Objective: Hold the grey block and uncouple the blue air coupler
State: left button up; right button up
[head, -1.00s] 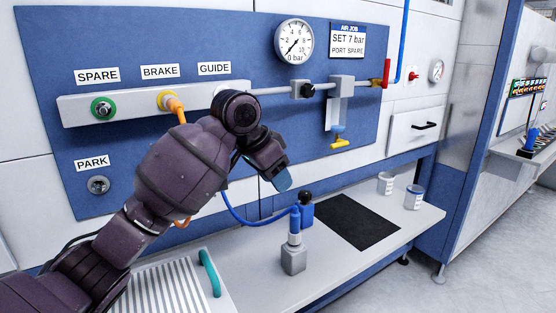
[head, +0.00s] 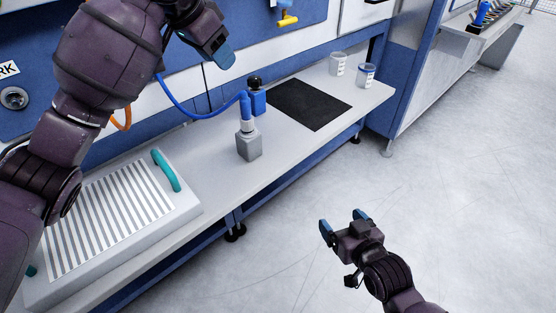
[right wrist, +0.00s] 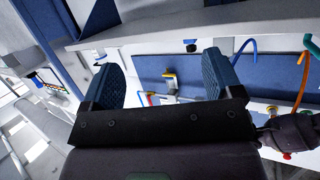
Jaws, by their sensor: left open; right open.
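The grey block (head: 249,147) stands upright on the bench in the head view. The blue air coupler (head: 246,106) sits upright on top of it, over a pale collar, with a blue hose (head: 190,112) running off to the left. My left gripper (head: 216,52), with blue fingertips, is open above and behind the block, apart from it. My right gripper (head: 345,218) is open and empty over the floor, in front of the bench and right of the block. Its two blue fingers (right wrist: 160,82) are spread in the right wrist view.
A blue bottle with a black cap (head: 257,99) stands close behind the block. A black mat (head: 309,103) lies to the right, with two small tubs (head: 366,75) beyond. A ribbed tray (head: 110,215) with a teal handle (head: 167,171) is at left. The bench front is clear.

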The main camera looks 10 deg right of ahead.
jog(key=w+a+r+m+t+y, duration=0.1)
jog(key=w+a+r+m+y, duration=0.2)
jog(key=w+a+r+m, duration=0.45)
jog(key=m+y, duration=0.4)
jog(key=m, duration=1.9)
send_near(255, 144)
jog(key=w, duration=0.1)
jog(key=x, duration=1.1)
jog(key=shift+a, duration=0.3)
jog(key=c, duration=1.1)
